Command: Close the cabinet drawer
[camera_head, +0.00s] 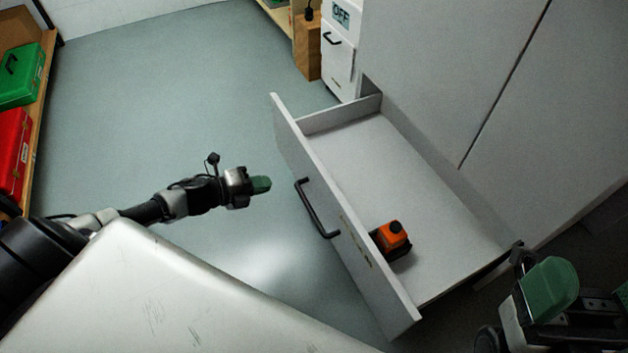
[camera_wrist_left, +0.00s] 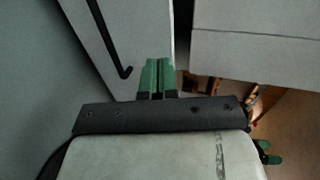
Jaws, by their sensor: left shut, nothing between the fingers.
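The grey cabinet drawer (camera_head: 400,160) stands pulled far out from the white cabinet (camera_head: 445,70). Its front panel (camera_head: 345,220) has a black bar handle (camera_head: 316,208). My left gripper (camera_head: 262,185) is shut and empty, in front of the panel and left of the handle, with a visible gap between them in the head view. In the left wrist view, its green fingertips (camera_wrist_left: 158,75) are together, near the panel's edge, and the handle (camera_wrist_left: 110,40) shows beside them. My right gripper (camera_head: 586,292) is at the lower right, its green pads apart, partly cut off by the frame.
An orange and black object (camera_head: 392,238) lies inside the drawer near its front. Green (camera_head: 20,78) and red (camera_head: 12,150) cases stand on a shelf at the far left. A small white drawer unit (camera_head: 340,55) stands behind. The floor left of the drawer is clear.

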